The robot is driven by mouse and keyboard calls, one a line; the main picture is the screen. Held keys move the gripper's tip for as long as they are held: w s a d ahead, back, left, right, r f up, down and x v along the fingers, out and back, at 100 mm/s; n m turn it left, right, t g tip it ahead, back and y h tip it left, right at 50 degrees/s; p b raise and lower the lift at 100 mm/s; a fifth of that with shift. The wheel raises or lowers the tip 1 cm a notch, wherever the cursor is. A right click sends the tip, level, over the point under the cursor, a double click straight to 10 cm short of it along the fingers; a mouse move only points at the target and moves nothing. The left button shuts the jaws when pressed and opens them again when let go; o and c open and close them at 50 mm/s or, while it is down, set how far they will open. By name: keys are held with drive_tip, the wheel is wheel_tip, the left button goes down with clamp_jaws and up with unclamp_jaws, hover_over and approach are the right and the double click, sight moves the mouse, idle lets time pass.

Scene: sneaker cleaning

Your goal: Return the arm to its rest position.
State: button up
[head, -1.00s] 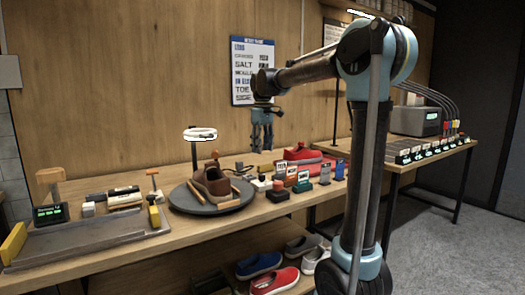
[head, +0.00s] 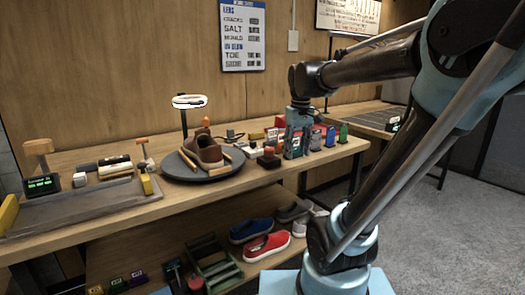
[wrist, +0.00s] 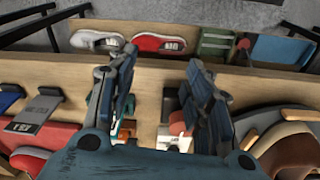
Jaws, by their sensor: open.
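My gripper (head: 298,143) hangs pointing down over the right part of the wooden bench (head: 335,150), in front of a row of small items. In the wrist view my gripper (wrist: 160,82) has its two fingers wide apart with nothing held between them. A small white and red item (wrist: 178,135) shows beyond the gap, near the right finger. My arm reaches in from the right of the head view, with its forearm raised above the bench. How high the fingertips are above the bench is hard to tell.
A brown shoe (head: 209,150) sits on a round dark turntable (head: 185,176) left of the gripper. A grey tray (head: 85,208) is at the far left. Red (head: 268,246) and blue (head: 250,230) shoes and a green crate (head: 215,264) are on the lower shelf. Floor at right is clear.

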drive_tip(key=s+d+f+m, duration=0.2)
drive_tip(key=s+d+f, duration=0.1)
drive_tip(key=s+f, duration=0.4)
drive_tip(key=s+d+f+m+t, duration=0.1)
drive_tip(key=s+d+f, duration=0.3)
drive_tip(key=s+f, duration=0.4)
wheel_tip(320, 180, down, 2)
drive_tip(key=shift+s+f+m, duration=0.15)
drive_tip(key=shift+s+m, duration=0.05)
drive_tip(key=shift+m, duration=0.6)
drive_tip(key=shift+w+f, duration=0.2)
drive_tip(key=shift+w, duration=0.3)
